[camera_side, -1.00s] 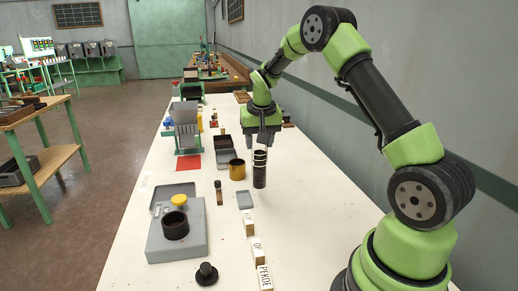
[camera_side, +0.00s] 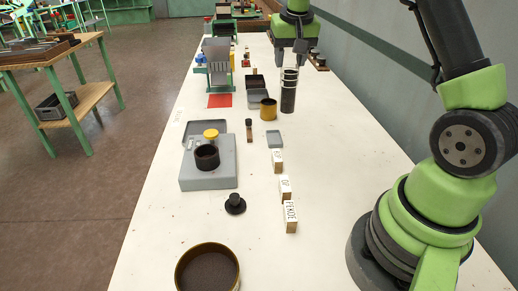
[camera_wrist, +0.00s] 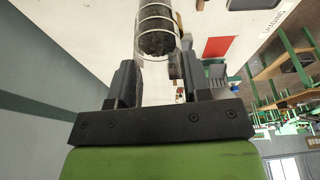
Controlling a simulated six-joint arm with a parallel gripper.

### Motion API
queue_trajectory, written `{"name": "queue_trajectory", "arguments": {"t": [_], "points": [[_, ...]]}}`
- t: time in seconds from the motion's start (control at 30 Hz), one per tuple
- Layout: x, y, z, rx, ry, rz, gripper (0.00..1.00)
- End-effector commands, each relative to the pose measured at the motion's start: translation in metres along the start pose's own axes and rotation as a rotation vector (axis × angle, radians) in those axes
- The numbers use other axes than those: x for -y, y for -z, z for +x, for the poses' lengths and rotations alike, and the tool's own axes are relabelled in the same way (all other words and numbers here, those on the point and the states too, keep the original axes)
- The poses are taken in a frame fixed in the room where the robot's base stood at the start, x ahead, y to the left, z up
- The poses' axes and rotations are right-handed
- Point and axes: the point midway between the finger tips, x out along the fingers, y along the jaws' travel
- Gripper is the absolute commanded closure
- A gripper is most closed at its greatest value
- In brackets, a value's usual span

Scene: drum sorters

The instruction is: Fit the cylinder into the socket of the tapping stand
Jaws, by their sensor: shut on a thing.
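The cylinder (camera_side: 288,98) is clear with pale bands near its top and dark contents. It is upright at the back right of the white table, just right of the brass cup. My gripper (camera_side: 290,62) points down and is shut on its upper end. In the wrist view the cylinder (camera_wrist: 157,42) extends from between the fingers of my gripper (camera_wrist: 153,68). I cannot tell whether its base touches the table. The tapping stand (camera_side: 223,172) is a grey box nearer the front left, with a dark round socket (camera_side: 207,158) and a yellow knob (camera_side: 211,134).
The brass cup (camera_side: 268,111) is close left of the cylinder. Labelled blocks (camera_side: 290,219), a grey dish (camera_side: 274,138) and a small vial (camera_side: 249,130) stand between. A black knobbed piece (camera_side: 235,204) and a round sieve (camera_side: 181,270) are at the front.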

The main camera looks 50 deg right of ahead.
Motion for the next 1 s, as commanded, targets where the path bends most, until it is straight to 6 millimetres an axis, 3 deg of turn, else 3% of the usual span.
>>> {"name": "queue_trajectory", "arguments": {"t": [0.17, 0.3, 0.5, 0.77, 1.0], "points": [[0.033, -0.031, -0.010, 0.002, 0.046, -0.161, 1.00], [0.058, -0.067, -0.020, 0.004, 0.091, -0.324, 1.00], [0.082, -0.118, -0.031, 0.000, 0.148, -0.534, 1.00], [0.089, -0.152, -0.036, -0.003, 0.183, -0.662, 1.00], [0.077, -0.176, -0.016, 0.000, 0.184, -0.676, 1.00]]}}
